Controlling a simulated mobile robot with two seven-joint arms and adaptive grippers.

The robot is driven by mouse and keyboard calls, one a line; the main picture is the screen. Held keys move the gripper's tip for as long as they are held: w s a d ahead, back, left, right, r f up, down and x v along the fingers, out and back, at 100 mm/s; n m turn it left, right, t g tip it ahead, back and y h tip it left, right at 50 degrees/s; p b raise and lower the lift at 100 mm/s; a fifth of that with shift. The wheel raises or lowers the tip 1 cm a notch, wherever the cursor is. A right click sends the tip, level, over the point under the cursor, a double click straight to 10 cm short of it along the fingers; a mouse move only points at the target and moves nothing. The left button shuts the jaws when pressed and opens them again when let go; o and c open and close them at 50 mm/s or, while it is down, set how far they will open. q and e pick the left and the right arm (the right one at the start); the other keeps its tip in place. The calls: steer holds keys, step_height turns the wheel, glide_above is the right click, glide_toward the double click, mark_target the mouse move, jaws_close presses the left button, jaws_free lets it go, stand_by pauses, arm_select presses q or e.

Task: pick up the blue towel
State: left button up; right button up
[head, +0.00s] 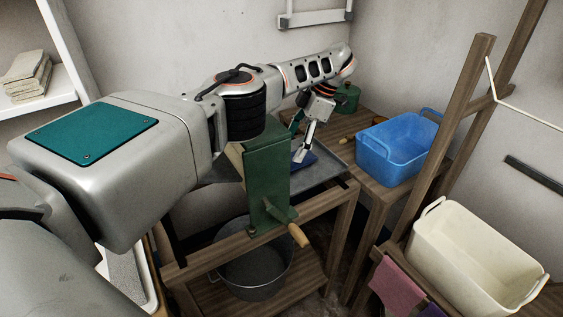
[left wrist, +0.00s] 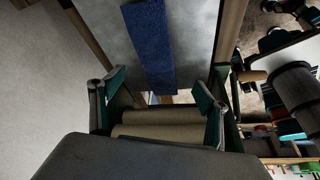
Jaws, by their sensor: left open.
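The blue towel (head: 304,159) lies on a grey metal tray (head: 326,168), partly hidden behind my left gripper and the green wringer. In the left wrist view the towel (left wrist: 150,48) is a long flat strip on the grey surface, running from the top edge toward the rollers. My left gripper (head: 302,136) is just above the towel in the head view, with its fingers open. In the left wrist view its two fingers (left wrist: 160,88) are spread wide, with nothing held between them. I cannot tell whether a finger touches the towel. My right gripper is not in view.
The green wringer (head: 266,178) with a wooden crank handle (head: 298,236) stands close in front of the gripper. Its pale rollers (left wrist: 165,125) show in the wrist view. A blue tub (head: 395,150), a green pot (head: 347,97), a cream tub (head: 470,262) and a metal bucket (head: 255,272) surround it.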

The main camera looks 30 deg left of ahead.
arm_select(q)
steer(key=p+x, duration=0.1)
steer(key=x, duration=0.5)
steer(key=shift+a+f, duration=0.3)
steer(key=c, duration=1.4)
